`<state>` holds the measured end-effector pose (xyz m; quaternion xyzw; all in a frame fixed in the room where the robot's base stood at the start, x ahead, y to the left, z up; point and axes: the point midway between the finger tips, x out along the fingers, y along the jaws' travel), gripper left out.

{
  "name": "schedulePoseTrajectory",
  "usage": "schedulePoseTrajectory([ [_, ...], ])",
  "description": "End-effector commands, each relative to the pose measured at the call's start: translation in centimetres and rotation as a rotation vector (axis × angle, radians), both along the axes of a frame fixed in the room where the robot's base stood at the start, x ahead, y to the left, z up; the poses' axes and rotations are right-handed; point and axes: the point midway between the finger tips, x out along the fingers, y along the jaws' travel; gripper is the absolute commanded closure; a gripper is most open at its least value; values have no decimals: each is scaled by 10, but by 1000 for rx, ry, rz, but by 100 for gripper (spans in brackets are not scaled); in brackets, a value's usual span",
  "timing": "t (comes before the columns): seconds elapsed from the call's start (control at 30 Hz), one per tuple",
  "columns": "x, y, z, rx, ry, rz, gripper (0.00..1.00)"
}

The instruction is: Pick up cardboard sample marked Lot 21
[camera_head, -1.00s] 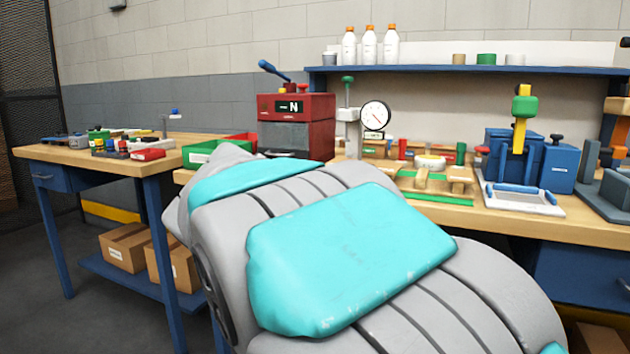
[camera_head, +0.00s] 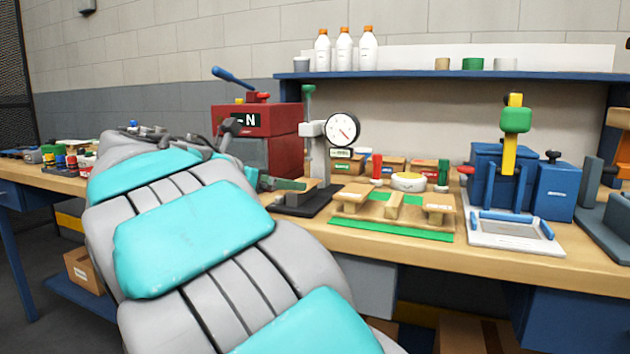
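No lettering reading Lot 21 can be made out. Tan pieces with small pale labels, one at the left (camera_head: 352,196) and one at the right (camera_head: 440,207), sit on a wooden stand over a green mat (camera_head: 405,232). Small brown boxes with labels (camera_head: 430,169) stand behind them; their print is too small to read. My grey and turquoise arm covers the lower left and reaches toward the bench. My gripper (camera_head: 228,137) seems to be the dark parts at the arm's far end, in front of the red machine. Its fingers are mostly hidden, so its opening cannot be told.
A red press (camera_head: 257,120) with a blue lever and a dial gauge (camera_head: 343,130) stand left of the wooden stand. A blue fixture (camera_head: 500,175) and white-framed tray (camera_head: 515,232) stand right. A blue shelf (camera_head: 450,76) with bottles runs above. Bench front (camera_head: 400,252) is clear.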

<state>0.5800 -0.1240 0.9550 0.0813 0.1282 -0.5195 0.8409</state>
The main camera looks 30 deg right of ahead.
Motion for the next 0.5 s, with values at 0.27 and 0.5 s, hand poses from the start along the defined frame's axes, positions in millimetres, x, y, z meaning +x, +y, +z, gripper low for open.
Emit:
schedulePoseTrajectory([
  [0.27,12,-18,-6,-5,3,4,0],
  [0.5,22,-34,-14,-5,4,2,0],
])
